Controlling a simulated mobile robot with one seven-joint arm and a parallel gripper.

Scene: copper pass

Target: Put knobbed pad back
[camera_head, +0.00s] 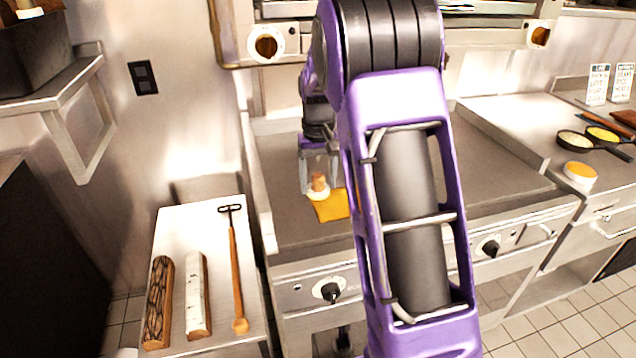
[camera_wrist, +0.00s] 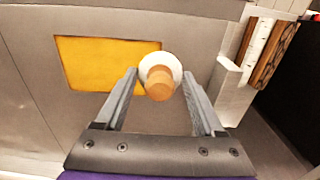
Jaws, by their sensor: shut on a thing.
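The knobbed pad (camera_head: 318,193) is a white round disc with a wooden knob on top. It also shows between my fingers in the wrist view (camera_wrist: 160,83). My gripper (camera_head: 319,180) is shut on the knobbed pad, with one finger on each side of the knob in the wrist view (camera_wrist: 160,78). A yellow square (camera_head: 333,207) lies on the flat grey cooking surface (camera_head: 290,232) beneath. In the wrist view the pad overlaps the right edge of the yellow square (camera_wrist: 95,65). I cannot tell whether the pad touches the surface. My arm hides part of the surface.
A side table (camera_head: 215,290) at left bears two split logs (camera_head: 158,300) (camera_head: 197,295) and a long wooden-handled tool (camera_head: 236,270). The cooking surface around the yellow square looks clear.

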